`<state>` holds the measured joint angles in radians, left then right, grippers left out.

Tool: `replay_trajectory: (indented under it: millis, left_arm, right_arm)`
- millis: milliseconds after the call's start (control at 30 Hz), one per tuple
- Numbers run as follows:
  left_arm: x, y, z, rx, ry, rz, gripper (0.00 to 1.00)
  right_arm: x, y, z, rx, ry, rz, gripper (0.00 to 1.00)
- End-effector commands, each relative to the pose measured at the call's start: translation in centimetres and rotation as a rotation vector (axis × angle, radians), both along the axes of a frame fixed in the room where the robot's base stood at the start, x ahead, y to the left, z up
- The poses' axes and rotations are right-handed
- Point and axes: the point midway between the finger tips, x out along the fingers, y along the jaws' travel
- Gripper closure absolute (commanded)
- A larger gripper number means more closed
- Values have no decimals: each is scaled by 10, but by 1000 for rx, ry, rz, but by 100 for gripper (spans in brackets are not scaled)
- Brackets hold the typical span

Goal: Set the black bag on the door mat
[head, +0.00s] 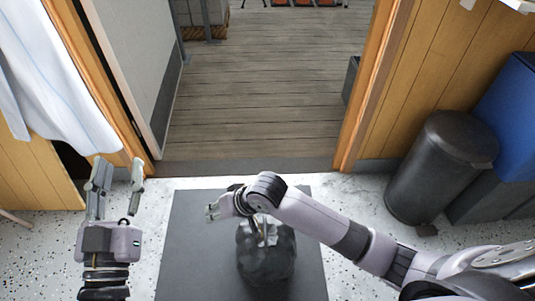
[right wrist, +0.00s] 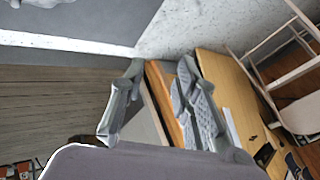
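The black bag (head: 266,262), dark and crumpled with a gathered top, sits upright on the dark grey door mat (head: 188,255). My right arm passes above it and hides part of its top. My right gripper (head: 212,210) points left above the mat, beside the bag and apart from it. In the right wrist view its fingers (right wrist: 157,98) are spread with nothing between them. The mat (right wrist: 90,22) shows at the top of that view. My left gripper (head: 119,186) is open and empty, left of the mat over the speckled floor.
A pedal bin (head: 440,168) and a blue bin (head: 510,110) stand at the right wall. The doorway ahead opens onto plank decking (head: 270,90); its door (head: 125,55) stands open at left. A white cloth (head: 55,80) hangs at left. A wooden table (right wrist: 232,95) shows in the wrist view.

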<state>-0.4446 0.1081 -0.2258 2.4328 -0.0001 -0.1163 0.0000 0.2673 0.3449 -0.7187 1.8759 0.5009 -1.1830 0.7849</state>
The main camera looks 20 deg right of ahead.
Motion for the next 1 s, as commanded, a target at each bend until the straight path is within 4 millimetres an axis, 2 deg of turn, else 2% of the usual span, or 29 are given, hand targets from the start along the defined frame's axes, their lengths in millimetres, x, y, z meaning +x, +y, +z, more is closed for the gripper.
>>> replay_trajectory:
  millis: [33,67,133,200,300,400,500,600,1000]
  left_arm:
    - [0,0,0,0,0,0,60]
    - [0,0,0,0,-1,0,60]
    - [0,0,0,0,-1,0,60]
    - [0,0,0,0,-1,0,60]
    - [0,0,0,0,-2,0,60]
    - [0,0,0,0,-2,0,60]
    - [0,0,0,0,-2,0,60]
    - [0,0,0,0,-2,0,60]
    - [0,0,0,0,-2,0,60]
  right_arm:
    - [-1,16,28,102,-153,17,71]
    - [2,19,49,146,-264,18,71]
    - [8,11,100,204,-528,-7,71]
    - [8,-15,149,196,-780,-59,71]
    - [-3,-61,207,102,-1077,-141,71]
    - [-20,-97,246,-20,-1276,-200,71]
    - [-32,-116,267,-103,-1382,-227,71]
    - [-37,-123,276,-138,-1423,-236,71]
    - [-36,-122,276,-135,-1423,-234,71]
